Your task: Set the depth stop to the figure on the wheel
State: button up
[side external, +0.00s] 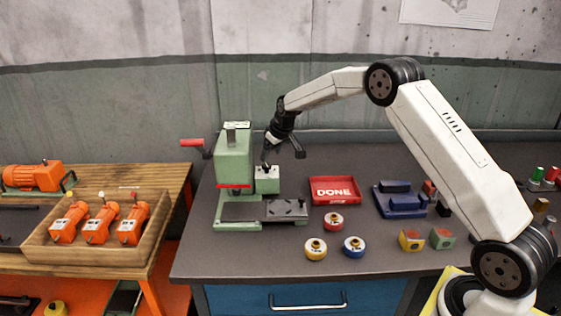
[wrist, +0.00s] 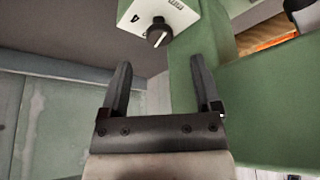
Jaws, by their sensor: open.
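A green press (side external: 234,160) with a red-handled lever stands at the left of the bench. On its front is a small green block (side external: 267,187) with a pale top plate and a dark knob (side external: 267,170). In the wrist view the black knob (wrist: 158,32) has a white pointer line and sits on a white plate (wrist: 177,14) with dark markings, one like a 4. My gripper (side external: 284,154) is open and empty, just above the knob; the wrist view shows the fingers (wrist: 160,62) apart, with the knob beyond their tips. Red (side external: 333,221), yellow (side external: 316,248) and blue (side external: 354,246) wheels lie on the bench; their figures are unreadable.
A red DONE tray (side external: 335,190) is right of the press. A blue fixture (side external: 401,199) and small yellow (side external: 411,240) and green (side external: 442,238) blocks lie further right. A wooden crate (side external: 45,250) with orange tools is on the left table. The bench front is mostly free.

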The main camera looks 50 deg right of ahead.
jog(key=s+a, duration=0.4)
jog(key=s, duration=0.5)
jog(key=s+a+r+g, duration=0.1)
jog(key=s+a, duration=0.3)
jog(key=s, duration=0.5)
jog(key=s+a, duration=0.5)
jog(key=s, duration=0.4)
jog(key=shift+r+g, duration=0.25)
jog(key=shift+g, duration=0.05)
jog(key=shift+w+a, duration=0.1)
jog(key=w+d+n+t, duration=0.1)
jog(key=w+d+t, duration=0.1)
jog(key=w+d, duration=0.3)
jog(key=w+d+f+n+t+y, duration=0.1)
jog(key=w+d, duration=0.3)
jog(key=w, duration=0.7)
jog(key=w+d+f+t+y, duration=0.1)
jog(key=w+d+t, duration=0.1)
jog(key=w+d, duration=0.3)
jog(key=w, duration=0.3)
jog(key=shift+d+n+t, duration=0.3)
jog(key=shift+n, duration=0.1)
jog(key=shift+w+f, duration=0.1)
jog(key=shift+w, duration=0.05)
